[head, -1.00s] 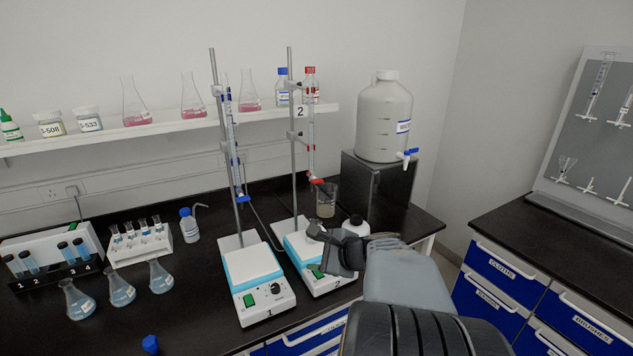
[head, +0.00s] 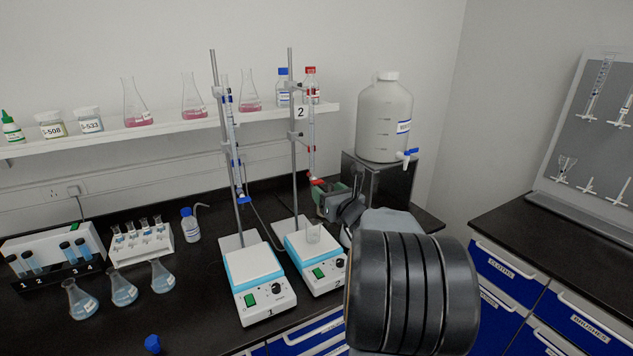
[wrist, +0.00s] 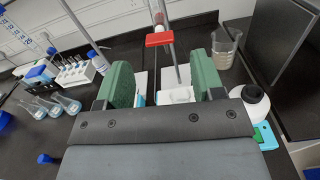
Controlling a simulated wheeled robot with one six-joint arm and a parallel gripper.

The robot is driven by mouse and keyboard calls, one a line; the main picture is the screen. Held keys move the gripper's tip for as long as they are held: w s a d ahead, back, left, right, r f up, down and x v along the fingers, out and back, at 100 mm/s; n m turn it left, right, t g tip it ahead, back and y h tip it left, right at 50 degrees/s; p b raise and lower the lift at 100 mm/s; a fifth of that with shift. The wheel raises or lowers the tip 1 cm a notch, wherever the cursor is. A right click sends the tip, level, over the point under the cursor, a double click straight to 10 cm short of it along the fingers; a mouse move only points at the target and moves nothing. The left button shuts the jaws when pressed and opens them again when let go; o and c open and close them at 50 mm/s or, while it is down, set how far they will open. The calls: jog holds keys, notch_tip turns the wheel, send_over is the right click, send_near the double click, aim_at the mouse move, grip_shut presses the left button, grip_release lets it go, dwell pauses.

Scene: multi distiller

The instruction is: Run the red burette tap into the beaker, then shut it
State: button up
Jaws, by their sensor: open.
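The red burette tap (head: 317,181) is at the lower end of the right burette, clamped on the stand above stirrer 2 (head: 318,275).
A large carboy (head: 384,118) sits on a dark box at the back right.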

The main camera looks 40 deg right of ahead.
aim_at(317, 181)
jog(key=w, duration=0.4)
jog(key=w+d+p, duration=0.1)
jog(key=w, duration=0.1)
jog(key=shift+w, duration=0.25)
jog(key=shift+a, duration=0.1)
jog(key=shift+c, duration=0.3)
jog(key=c, duration=0.9)
jog(key=shift+o, duration=0.2)
jog(key=shift+f+b, duration=0.2)
jog(key=shift+b, duration=0.3)
jog(key=shift+f+n+b, duration=0.1)
jog(key=shift+n+b, duration=0.2)
jog(key=shift+b, duration=0.5)
jog(key=shift+r, duration=0.25)
jog(key=o, duration=0.9)
